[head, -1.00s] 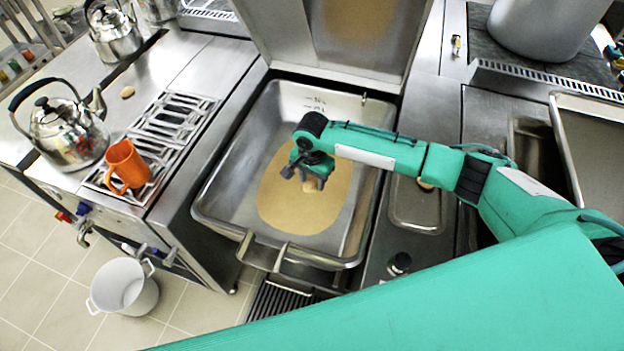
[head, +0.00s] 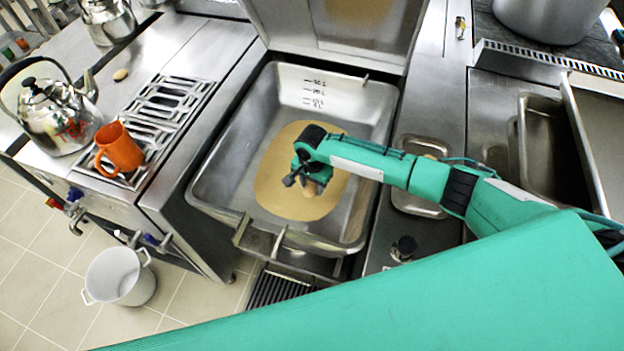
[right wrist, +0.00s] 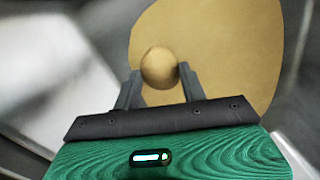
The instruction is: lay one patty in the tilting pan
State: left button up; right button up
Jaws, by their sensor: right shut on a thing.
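The tilting pan (head: 216,180) is open, with its lid raised behind it. A flat tan patch (head: 276,185) covers the middle of its floor. My right gripper (head: 312,188) reaches in over the tan patch from the right. In the right wrist view, my right gripper (right wrist: 158,76) is shut on a small round tan patty (right wrist: 159,67), one finger on each side. The patty is over the tan patch; how high it is above it I cannot tell. My left gripper is not in view.
An orange mug (head: 120,148) and a kettle (head: 58,116) stand on the range at left. A small tan piece (head: 121,74) lies behind them. A steel tray (head: 418,202) lies right of the pan. A white pot (head: 120,277) stands on the floor.

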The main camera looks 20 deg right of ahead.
jog(key=shift+f+b, duration=1.7)
jog(key=shift+f, duration=2.4)
jog(key=o, duration=1.1)
jog(key=shift+c, duration=0.2)
notch_tip(320, 180, up, 14)
jog(key=shift+f+b, duration=0.1)
jog(key=shift+b, duration=0.4)
